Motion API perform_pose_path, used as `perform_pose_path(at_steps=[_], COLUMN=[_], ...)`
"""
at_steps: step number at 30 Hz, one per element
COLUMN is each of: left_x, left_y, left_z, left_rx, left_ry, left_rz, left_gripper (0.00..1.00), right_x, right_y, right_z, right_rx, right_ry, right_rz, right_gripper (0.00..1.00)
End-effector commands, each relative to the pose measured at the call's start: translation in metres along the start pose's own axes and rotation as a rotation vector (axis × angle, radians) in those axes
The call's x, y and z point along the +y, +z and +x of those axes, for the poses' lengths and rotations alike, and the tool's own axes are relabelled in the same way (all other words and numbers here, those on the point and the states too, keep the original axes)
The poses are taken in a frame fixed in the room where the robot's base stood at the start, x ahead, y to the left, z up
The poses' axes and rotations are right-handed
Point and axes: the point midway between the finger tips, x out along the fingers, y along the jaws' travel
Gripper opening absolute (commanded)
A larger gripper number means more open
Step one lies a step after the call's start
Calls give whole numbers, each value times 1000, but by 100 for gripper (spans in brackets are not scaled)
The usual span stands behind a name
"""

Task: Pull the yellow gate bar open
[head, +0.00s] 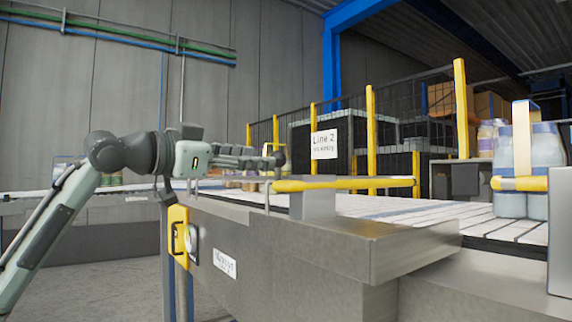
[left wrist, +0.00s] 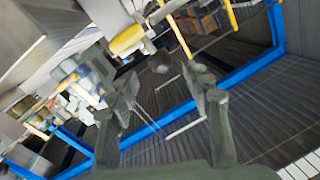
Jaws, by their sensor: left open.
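The yellow gate bar (head: 345,184) lies level across the front of the conveyor, its thick left end by a thin upright post and a grey block. A thick yellow piece, apparently this bar, shows in the left wrist view (left wrist: 128,40) above the fingers. My left gripper (head: 277,155) reaches in from the left, pointing right, just above the bar's left end in the picture. Its fingers are apart and empty in the left wrist view (left wrist: 168,82); the bar is not between them. My right gripper is not in view.
The conveyor (head: 390,208) carries large bottles (head: 545,160) at the right, near another yellow bar (head: 520,184). A steel ledge (head: 370,245) juts out in front. A yellow-framed switch box (head: 180,236) is below my left wrist. Yellow posts and mesh fence stand behind.

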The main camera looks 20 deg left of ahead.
Motion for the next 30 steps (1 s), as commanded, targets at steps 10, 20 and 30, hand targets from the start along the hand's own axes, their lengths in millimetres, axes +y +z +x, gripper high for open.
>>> perform_pose_path(at_steps=[10,20,30], left_x=[0,1,1], left_y=[-1,1,1], left_z=[55,71,70], left_rx=[0,-2,-2], left_ry=[2,1,1], left_rz=[-3,-1,-1], left_gripper=[49,49,23], right_x=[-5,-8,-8], right_y=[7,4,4], right_z=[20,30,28], right_rx=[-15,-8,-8], right_ry=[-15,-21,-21], right_rz=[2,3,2], right_gripper=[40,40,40])
